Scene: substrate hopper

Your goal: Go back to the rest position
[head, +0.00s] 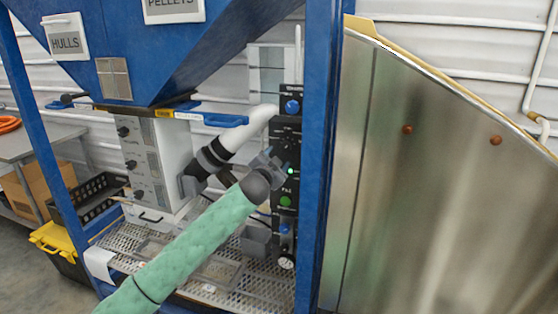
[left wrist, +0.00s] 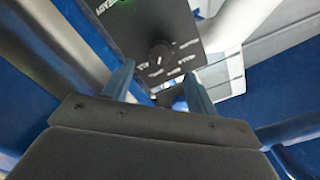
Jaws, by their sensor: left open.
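My left arm, in a green sleeve, reaches from the bottom left of the head view to the black control panel (head: 287,140). My left gripper (head: 276,160) is in front of the panel, close to a lit green light (head: 291,171). In the left wrist view the two fingers (left wrist: 158,88) stand apart with nothing between them. A black knob (left wrist: 160,55) on the panel shows just beyond the fingertips. I cannot tell whether a finger touches the panel. My right gripper is not in view.
Blue frame posts (head: 322,150) stand beside the panel. A blue hopper (head: 190,50) hangs above a white control box (head: 150,165). A perforated metal shelf (head: 225,275) lies below. A large metal sheet (head: 440,190) fills the right. A yellow-lidded bin (head: 55,238) stands at the left.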

